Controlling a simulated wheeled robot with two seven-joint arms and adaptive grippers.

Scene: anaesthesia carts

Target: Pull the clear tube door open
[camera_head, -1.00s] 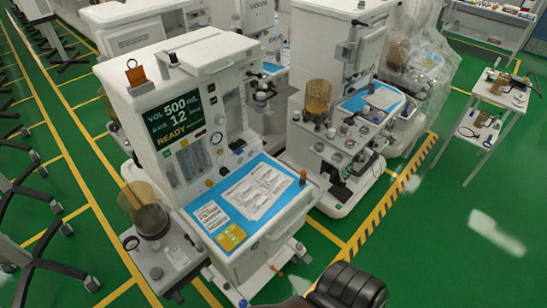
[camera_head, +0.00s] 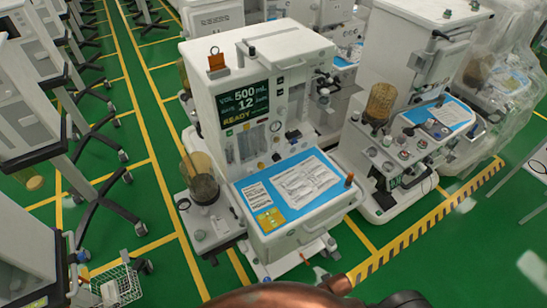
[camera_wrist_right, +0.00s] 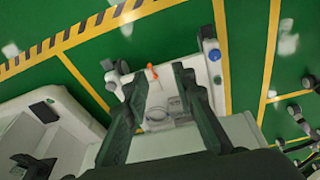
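The near anaesthesia cart (camera_head: 262,70) stands upright in the head view, with a dark READY screen (camera_head: 243,106) on its front. Clear vertical flow tubes (camera_head: 246,143) sit below the screen. The frames do not show clearly whether a door over them is shut. An amber-tinted clear cylinder (camera_head: 201,180) stands on the cart's left side shelf. My right gripper (camera_wrist_right: 160,72) is open and empty in its wrist view, pointing down over low white cart parts. It does not show clearly in the head view, where a copper-coloured part of mine crosses the bottom edge. My left gripper is out of view.
A blue-topped work surface (camera_head: 331,186) with printed sheets juts from the cart. A second cart (camera_head: 405,72) stands close on the right. Dark wheeled stands and a wire basket (camera_head: 118,285) are at left. Green floor (camera_head: 163,275) is free in front of the cart.

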